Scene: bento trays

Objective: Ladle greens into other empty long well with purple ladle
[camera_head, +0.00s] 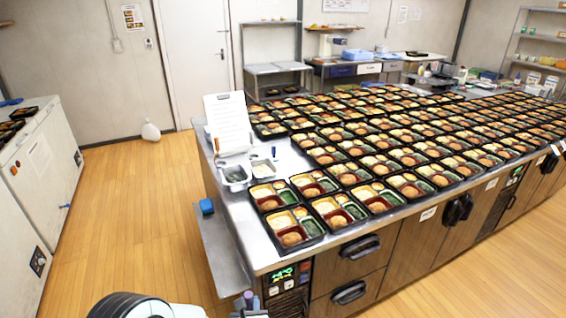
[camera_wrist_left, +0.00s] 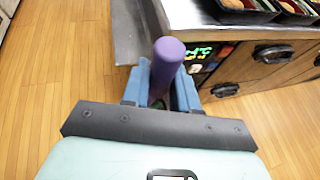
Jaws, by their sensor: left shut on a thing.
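My left gripper (camera_head: 247,306) is at the bottom edge of the head view, low beside the counter's near left corner. In the left wrist view its blue fingers (camera_wrist_left: 160,92) are shut on the purple ladle (camera_wrist_left: 167,62), whose thick handle end sticks up between them. The ladle's bowl is hidden. A small white tub with dark greens (camera_head: 234,175) stands on the counter's left end. The nearest bento trays, such as the front left one (camera_head: 312,243), hold food in several wells. Which long well is empty is too small to tell. My right gripper is not in view.
The steel counter (camera_head: 228,210) carries many rows of filled trays. A second white tub (camera_head: 262,169) and a propped white sheet (camera_head: 228,120) stand near the greens. A low side shelf (camera_head: 222,252) juts out on the left.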

